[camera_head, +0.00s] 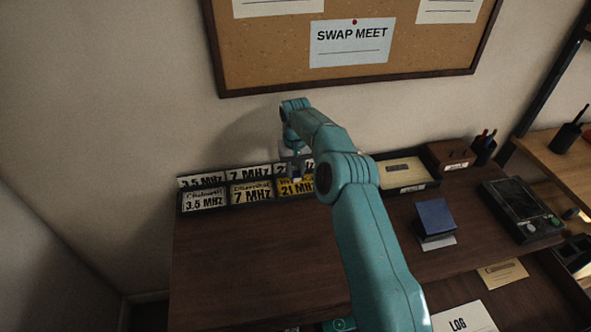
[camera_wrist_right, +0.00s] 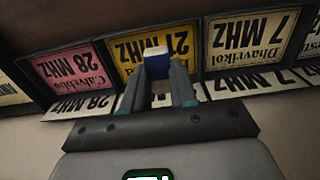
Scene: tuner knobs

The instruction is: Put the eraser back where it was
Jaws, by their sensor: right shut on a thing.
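My right gripper (camera_head: 294,168) is over the row of frequency cards at the back of the desk. It also shows in the right wrist view (camera_wrist_right: 158,88), where its fingers are shut on a small blue and white block, the eraser (camera_wrist_right: 156,64). The eraser is in front of the yellow 21 MHz card (camera_wrist_right: 128,60); whether it touches the card cannot be told. In the head view the eraser is too small to make out clearly. My left gripper is not in view.
The card rack (camera_head: 228,205) runs along the wall. To the right stand a tray (camera_head: 410,187), a brown box (camera_head: 450,155), a pen cup (camera_head: 484,150), a blue block (camera_head: 434,217) and a dark device (camera_head: 522,208). The desk's left front (camera_head: 240,270) is clear.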

